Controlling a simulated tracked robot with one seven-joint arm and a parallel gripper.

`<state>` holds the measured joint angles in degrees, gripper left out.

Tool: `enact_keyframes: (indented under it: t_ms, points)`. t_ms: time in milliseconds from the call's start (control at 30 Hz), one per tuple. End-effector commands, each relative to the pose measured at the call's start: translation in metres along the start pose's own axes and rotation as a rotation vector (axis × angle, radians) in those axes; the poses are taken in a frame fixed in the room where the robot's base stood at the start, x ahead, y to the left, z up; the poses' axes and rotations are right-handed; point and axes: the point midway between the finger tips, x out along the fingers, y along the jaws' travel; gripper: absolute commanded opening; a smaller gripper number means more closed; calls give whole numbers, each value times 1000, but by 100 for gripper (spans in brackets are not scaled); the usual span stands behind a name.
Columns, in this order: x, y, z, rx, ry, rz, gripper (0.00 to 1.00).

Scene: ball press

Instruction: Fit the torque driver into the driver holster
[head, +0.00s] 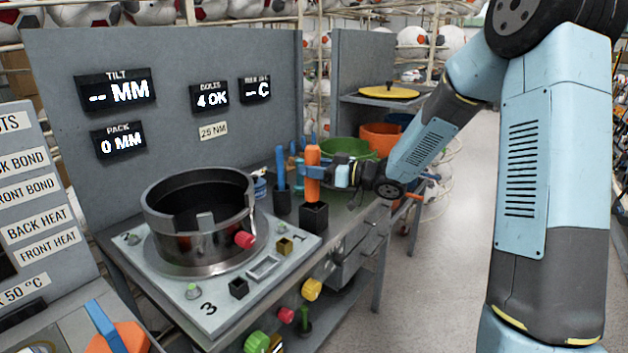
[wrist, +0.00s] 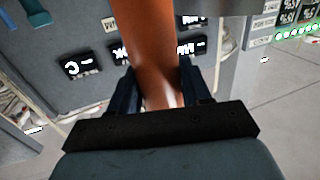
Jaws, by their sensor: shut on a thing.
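The torque driver is taken to be the upright orange tool (head: 313,187), which also fills the upper middle of the wrist view (wrist: 146,45). My gripper (head: 314,171) is shut on its body; in the wrist view the dark fingers (wrist: 160,88) lie on both sides of it. The driver holster appears to be the black square box (head: 314,218) on the bench, directly below the driver. The driver's lower end meets the box's top edge in the head view. I cannot tell whether its tip is inside or just above.
Left of the holster stands a dark holder (head: 282,202) with a blue-handled tool (head: 280,166). A round metal press ring (head: 200,262) sits on the pale plate (head: 222,312) at front left. Green (head: 350,147) and orange (head: 380,138) bins stand behind my gripper. The right-hand floor is clear.

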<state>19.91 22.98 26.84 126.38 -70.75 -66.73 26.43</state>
Motion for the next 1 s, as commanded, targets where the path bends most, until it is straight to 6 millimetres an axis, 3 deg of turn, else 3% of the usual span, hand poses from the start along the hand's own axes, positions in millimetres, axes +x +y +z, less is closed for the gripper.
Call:
enact_keyframes:
  t_ms: [267,633,667,900,1000]
  points:
    - [1,-1,31,3,0,-1,11]
    - [1,0,34,2,0,0,11]
    - [0,0,35,2,-1,0,49]
    - [0,0,34,2,-1,1,72]
    - [0,0,34,2,-1,1,73]
